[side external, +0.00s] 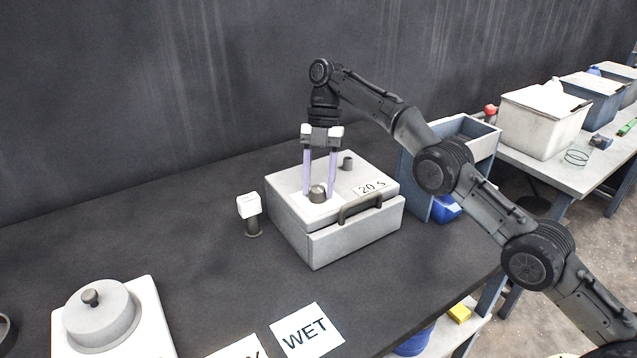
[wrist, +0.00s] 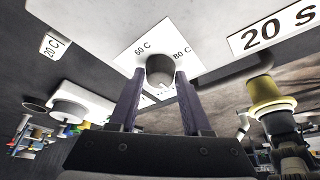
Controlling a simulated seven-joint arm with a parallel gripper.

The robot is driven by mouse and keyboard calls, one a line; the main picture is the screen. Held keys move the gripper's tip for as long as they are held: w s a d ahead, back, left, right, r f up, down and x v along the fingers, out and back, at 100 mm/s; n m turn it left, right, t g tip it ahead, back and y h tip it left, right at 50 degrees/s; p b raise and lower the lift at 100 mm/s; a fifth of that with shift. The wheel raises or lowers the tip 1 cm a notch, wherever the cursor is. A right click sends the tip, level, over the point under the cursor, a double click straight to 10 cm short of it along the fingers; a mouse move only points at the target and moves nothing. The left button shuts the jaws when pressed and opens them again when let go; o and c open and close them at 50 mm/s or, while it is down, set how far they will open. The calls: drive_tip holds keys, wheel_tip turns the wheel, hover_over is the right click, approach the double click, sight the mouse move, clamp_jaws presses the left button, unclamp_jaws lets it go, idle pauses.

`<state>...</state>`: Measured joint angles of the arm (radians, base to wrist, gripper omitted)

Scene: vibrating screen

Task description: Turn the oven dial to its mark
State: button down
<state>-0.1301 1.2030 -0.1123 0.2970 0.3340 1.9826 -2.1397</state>
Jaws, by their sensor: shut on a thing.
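The oven (side external: 350,230) is a pale box with a dark front handle, standing on the dark bench. Its dial (side external: 317,194) is a round grey knob on a white scale plate on top; it also shows in the wrist view (wrist: 160,71). The plate (wrist: 140,48) reads "60 C" and "80 C", with more marks below that are partly hidden by the fingers. My gripper (side external: 319,192) points straight down with its two purple fingers on either side of the dial, shut on it.
A "20 S" label (side external: 370,188) and a small dark knob (side external: 347,163) are on the oven top. A small post with a white "20 C" tag (side external: 249,205) stands left of the oven. A lidded round dish (side external: 101,315) and a "WET" card (side external: 307,331) lie in front.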

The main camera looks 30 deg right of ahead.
drive_tip(key=shift+f, duration=0.1)
idle(0.3)
drive_tip(key=shift+c, duration=1.8)
unclamp_jaws()
